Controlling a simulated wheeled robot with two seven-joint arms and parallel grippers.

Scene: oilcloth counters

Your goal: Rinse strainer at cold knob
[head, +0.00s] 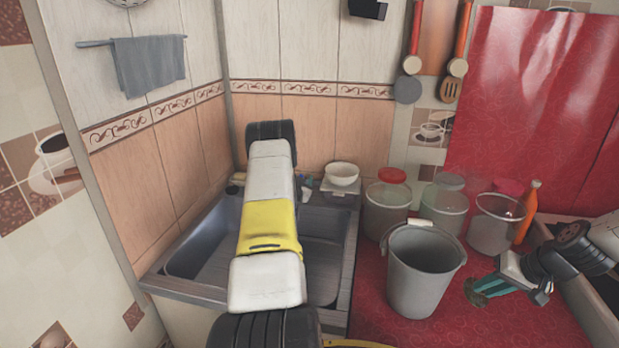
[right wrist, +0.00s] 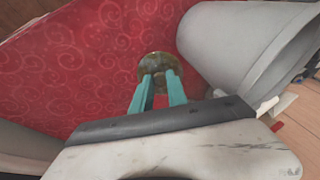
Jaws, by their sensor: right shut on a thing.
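My right gripper (head: 487,289) has teal fingers shut on a small, round, brownish-green thing, perhaps the strainer (head: 474,293). It is over the red oilcloth, right of the grey bucket. In the right wrist view the fingertips (right wrist: 160,82) meet the round thing (right wrist: 158,62) at its near side. The metal sink (head: 178,288) is at the left. My left arm reaches across it and covers its middle and back. I cannot see my left gripper. No tap or cold knob can be made out.
The grey bucket (head: 424,275) stands between my right gripper and the sink. Clear containers (head: 388,212) with coloured lids and an orange bottle (head: 528,212) stand behind. A white bowl (head: 341,174) is at the sink's back right. The oilcloth (head: 385,318) is bare in front.

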